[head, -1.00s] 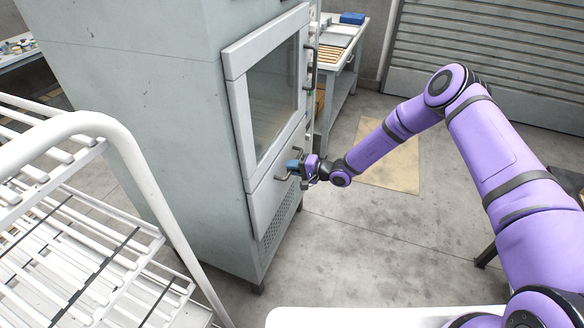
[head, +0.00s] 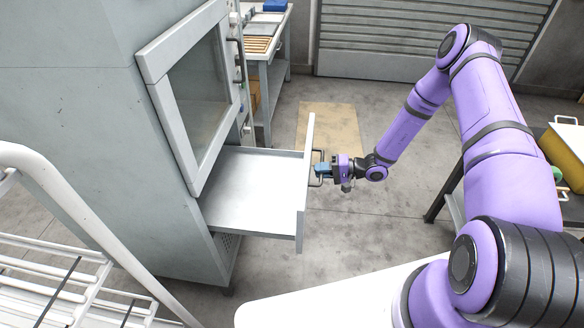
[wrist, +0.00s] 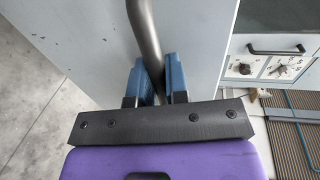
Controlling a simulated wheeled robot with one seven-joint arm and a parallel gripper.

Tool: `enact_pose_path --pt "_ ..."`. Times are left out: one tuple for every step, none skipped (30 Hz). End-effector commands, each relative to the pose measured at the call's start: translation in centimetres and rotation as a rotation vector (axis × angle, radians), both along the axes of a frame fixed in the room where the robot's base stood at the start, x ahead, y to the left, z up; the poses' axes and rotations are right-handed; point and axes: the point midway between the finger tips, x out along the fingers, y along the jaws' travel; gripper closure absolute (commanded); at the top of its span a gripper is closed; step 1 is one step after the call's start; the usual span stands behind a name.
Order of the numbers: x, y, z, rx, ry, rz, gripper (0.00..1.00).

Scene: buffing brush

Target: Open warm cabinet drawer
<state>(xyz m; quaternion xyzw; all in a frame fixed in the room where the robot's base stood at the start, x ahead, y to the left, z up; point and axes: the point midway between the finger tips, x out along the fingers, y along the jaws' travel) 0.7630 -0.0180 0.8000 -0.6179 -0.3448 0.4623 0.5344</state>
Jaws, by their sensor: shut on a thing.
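The warm cabinet (head: 90,130) is a tall grey unit with a framed glass door (head: 197,95) that is shut. Its drawer (head: 250,190) below the door is pulled well out, and its flat inside looks empty. My gripper (head: 321,170), with blue fingers, is at the drawer's front face, shut on the drawer handle (head: 317,181). In the wrist view the dark bar handle (wrist: 147,40) runs between the two blue fingertips (wrist: 158,75), with the pale drawer front behind it.
A white wire rack (head: 60,270) stands at the lower left. A workbench (head: 265,45) is behind the cabinet. A table with a yellow container (head: 562,160) is at the right. Grey floor (head: 390,220) is open in front of the drawer.

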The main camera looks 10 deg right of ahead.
Motion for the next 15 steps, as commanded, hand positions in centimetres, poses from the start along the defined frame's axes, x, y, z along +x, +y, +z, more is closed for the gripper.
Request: enact_pose_path --pt "-0.5 -1.6 0.0 -0.001 -0.001 -0.005 1.0" --pt "-0.8 -2.5 0.0 -0.001 0.0 -0.006 1.0" --pt "-1.1 -3.4 0.0 -0.001 -0.001 -0.005 1.0" --pt "-1.4 -4.1 0.0 -0.001 0.0 -0.005 1.0" --pt "-1.6 -4.8 0.0 -0.001 0.0 -0.004 1.0" --pt "-1.9 -5.6 0.0 -0.001 0.0 -0.004 1.0" --pt "-2.1 -6.2 0.0 -0.001 0.0 -0.004 1.0" --pt "-2.3 -6.7 0.0 -0.001 0.0 -0.004 1.0" --pt "-2.6 -7.3 0.0 0.0 -0.001 -0.003 1.0" --pt "-2.7 -7.7 0.0 0.0 -0.001 -0.003 1.0" --pt "-2.8 -8.1 0.0 0.0 -0.001 -0.003 1.0" --pt "-3.0 -8.5 0.0 0.0 0.0 -0.002 1.0" --pt "-3.1 -8.8 0.0 -0.001 0.0 -0.001 1.0" --pt "-3.2 -9.0 0.0 -0.001 0.0 -0.001 1.0" --pt "-3.3 -9.3 0.0 -0.001 0.0 -0.001 1.0"
